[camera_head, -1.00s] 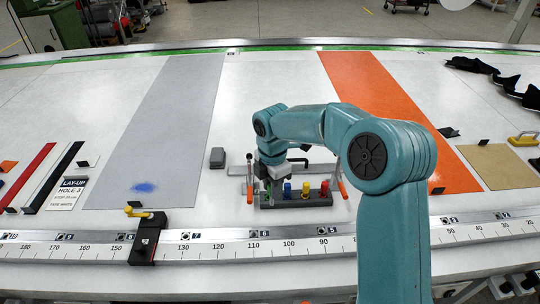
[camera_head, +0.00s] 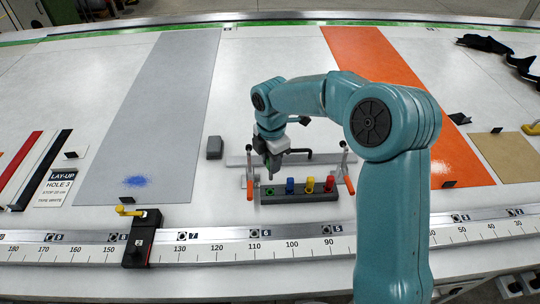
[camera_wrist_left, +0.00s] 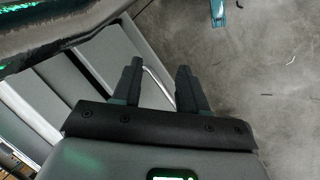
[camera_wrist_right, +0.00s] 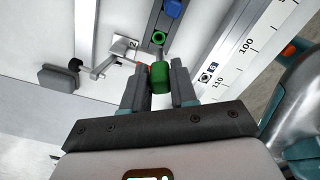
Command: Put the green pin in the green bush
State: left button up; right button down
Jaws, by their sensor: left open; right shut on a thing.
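My right gripper (camera_head: 271,168) is shut on the green pin (camera_wrist_right: 160,77), which shows between its fingers in the right wrist view. The gripper is over the left end of a dark grey block (camera_head: 302,198). The green bush (camera_head: 268,190) is a green ring in that end of the block and looks empty; it also shows in the right wrist view (camera_wrist_right: 158,38). The pin is apart from the bush, near it. My left gripper (camera_wrist_left: 159,78) is open and empty in the left wrist view, over the floor and grey panels, outside the head view.
Blue (camera_head: 290,185), yellow (camera_head: 310,185) and red (camera_head: 329,183) pins stand in the block. Clamps with orange handles (camera_head: 250,188) flank it. A grey block (camera_head: 214,147) lies to the left. A ruler rail (camera_head: 300,247) runs along the front.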

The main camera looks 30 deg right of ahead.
aim_at(271, 179)
jog(key=shift+d+f, duration=0.1)
jog(key=shift+f, duration=0.35)
jog(key=f, duration=0.1)
jog(key=f+b, duration=0.1)
jog(key=f, duration=0.1)
jog(key=shift+w+a+b, duration=0.25)
jog(key=shift+a+b, duration=0.05)
jog(key=shift+a, duration=0.1)
jog(key=shift+s+d+f+b, duration=0.15)
jog(key=shift+f+b, duration=0.15)
jog(key=shift+f, duration=0.1)
jog(key=shift+s+d+f+b, duration=0.15)
jog(key=shift+f+b, duration=0.1)
jog(key=shift+f, duration=0.1)
jog(key=shift+w+a, duration=0.15)
jog(key=shift+w, duration=0.15)
jog(key=shift+w+f, duration=0.1)
